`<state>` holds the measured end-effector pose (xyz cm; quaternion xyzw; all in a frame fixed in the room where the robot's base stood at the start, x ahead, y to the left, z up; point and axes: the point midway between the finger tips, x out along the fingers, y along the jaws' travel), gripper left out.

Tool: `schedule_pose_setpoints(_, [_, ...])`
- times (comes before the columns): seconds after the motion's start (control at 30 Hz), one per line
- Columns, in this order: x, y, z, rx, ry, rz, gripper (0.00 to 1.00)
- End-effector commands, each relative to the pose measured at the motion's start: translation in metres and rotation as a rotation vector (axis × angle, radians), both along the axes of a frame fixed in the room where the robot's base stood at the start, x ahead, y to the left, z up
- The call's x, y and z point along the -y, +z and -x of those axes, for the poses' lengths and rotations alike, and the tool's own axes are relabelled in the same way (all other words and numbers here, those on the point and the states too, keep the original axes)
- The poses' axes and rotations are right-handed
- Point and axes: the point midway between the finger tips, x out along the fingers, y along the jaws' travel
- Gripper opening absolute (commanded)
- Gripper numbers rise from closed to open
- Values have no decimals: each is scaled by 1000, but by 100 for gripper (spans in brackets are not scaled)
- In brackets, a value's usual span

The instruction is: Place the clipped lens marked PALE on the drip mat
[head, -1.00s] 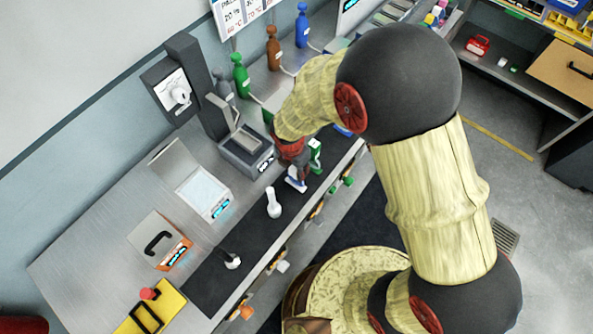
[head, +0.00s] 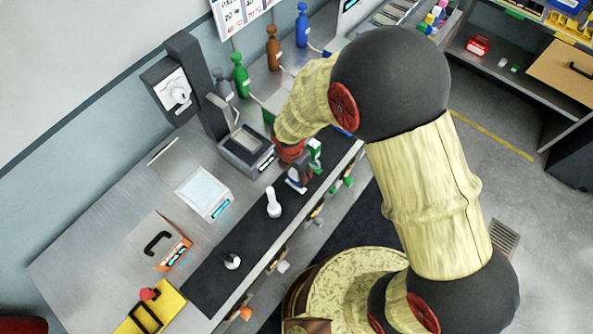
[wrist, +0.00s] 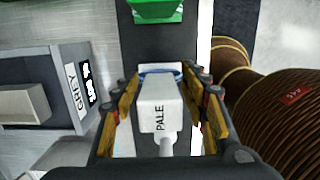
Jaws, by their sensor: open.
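A white clip marked PALE (wrist: 157,112) with a blue-rimmed lens end shows in the wrist view, between the fingers of my gripper (wrist: 167,84). The fingers stand open on both sides of the clip, with gaps visible. In the head view my gripper (head: 301,172) is low at the right part of the counter, over a dark strip (head: 245,245) along its front edge. I cannot tell whether this strip is the drip mat. The white-and-blue clip is mostly hidden there.
A device marked GREY (wrist: 72,85) stands to the left in the wrist view. A green object (wrist: 156,10) lies beyond the clip. A white piece (head: 273,205) and another small white piece (head: 232,261) stand on the dark strip. A lit tray (head: 203,190) and an orange-fronted box (head: 160,240) stand behind.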

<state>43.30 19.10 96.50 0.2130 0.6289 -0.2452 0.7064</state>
Motion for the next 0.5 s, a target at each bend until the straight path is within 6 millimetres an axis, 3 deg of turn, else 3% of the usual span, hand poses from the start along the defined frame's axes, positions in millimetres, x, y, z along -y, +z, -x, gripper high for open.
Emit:
schedule_pose_setpoints(0.23, [-1, 14, 0, 2, 0, -1, 44])
schedule_pose_setpoints(0.5, [-6, 67, 4, 5, 1, -3, 44])
